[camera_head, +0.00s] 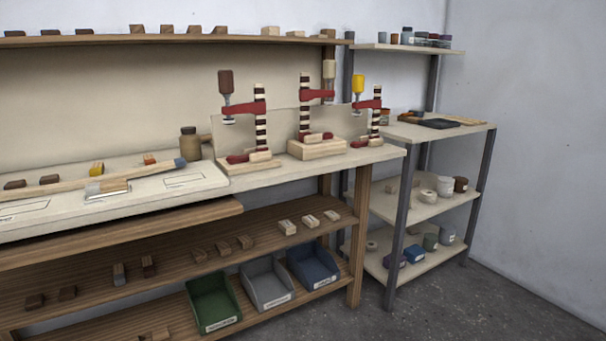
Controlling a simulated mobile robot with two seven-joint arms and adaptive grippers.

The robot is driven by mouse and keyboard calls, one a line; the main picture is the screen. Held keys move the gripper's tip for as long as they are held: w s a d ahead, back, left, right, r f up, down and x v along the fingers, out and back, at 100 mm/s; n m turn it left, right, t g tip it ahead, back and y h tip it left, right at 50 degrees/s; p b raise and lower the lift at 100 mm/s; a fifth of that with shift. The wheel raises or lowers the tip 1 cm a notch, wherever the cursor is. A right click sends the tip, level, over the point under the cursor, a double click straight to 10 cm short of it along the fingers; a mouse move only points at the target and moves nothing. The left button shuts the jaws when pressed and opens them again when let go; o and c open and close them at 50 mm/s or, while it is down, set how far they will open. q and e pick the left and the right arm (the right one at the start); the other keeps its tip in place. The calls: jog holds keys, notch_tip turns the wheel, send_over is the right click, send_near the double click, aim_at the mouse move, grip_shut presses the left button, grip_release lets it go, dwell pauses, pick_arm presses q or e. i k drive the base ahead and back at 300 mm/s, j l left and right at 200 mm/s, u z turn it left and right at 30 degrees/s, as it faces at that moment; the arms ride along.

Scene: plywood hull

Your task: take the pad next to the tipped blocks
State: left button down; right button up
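Several small blocks or pads lie in groups on the middle shelf under the bench. More small blocks lie on the bench top, including a dark one (49,179) and a yellow-marked one (96,169). I cannot tell which piece is the pad. Neither gripper is in view.
Red clamps (305,95) stand on the bench (380,154) at its right end. Green, grey and blue bins (214,304) sit on the bottom shelf. A rack (397,220) stands right; floor (480,310) in front is clear.

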aim_at(54, 178)
jog(key=u, duration=1.35)
jog(key=i+j+z, duration=0.1)
jog(key=z, duration=0.85)
jog(key=i+j+z, duration=0.15)
jog(key=j+z, duration=0.65)
jog(key=j, duration=0.2)
